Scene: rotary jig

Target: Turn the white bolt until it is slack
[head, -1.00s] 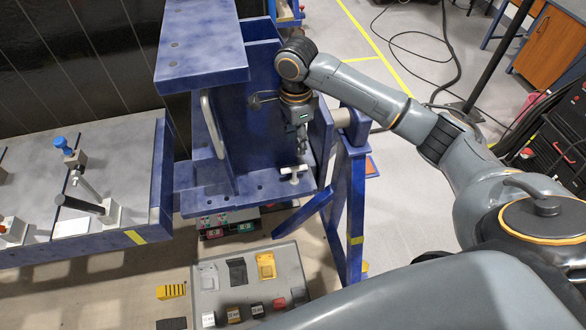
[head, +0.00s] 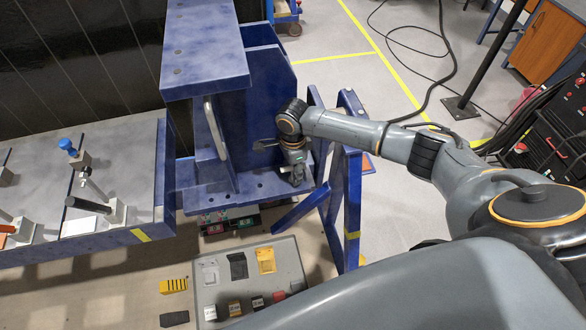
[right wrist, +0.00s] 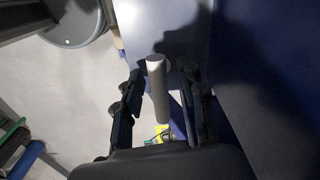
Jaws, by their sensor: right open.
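The white bolt shows in the right wrist view as a pale cylindrical bar (right wrist: 157,88), with a rounded end. It lies between the two dark fingers of my right gripper (right wrist: 160,80), with a visible gap to the left finger. The gap on the right side is narrower, and contact there is unclear. In the head view my right gripper (head: 297,179) is pointed down at the lower plate of the blue jig (head: 255,190), over the bolt's place, and hides the bolt. The right gripper is open. My left gripper is not in view.
A blue stand leg (head: 335,215) rises close to the right of the gripper. The jig's upright blue wall (head: 255,95) is behind it. A grey tray (head: 290,262) with small parts lies below. A workbench (head: 110,175) with clamps stands at left.

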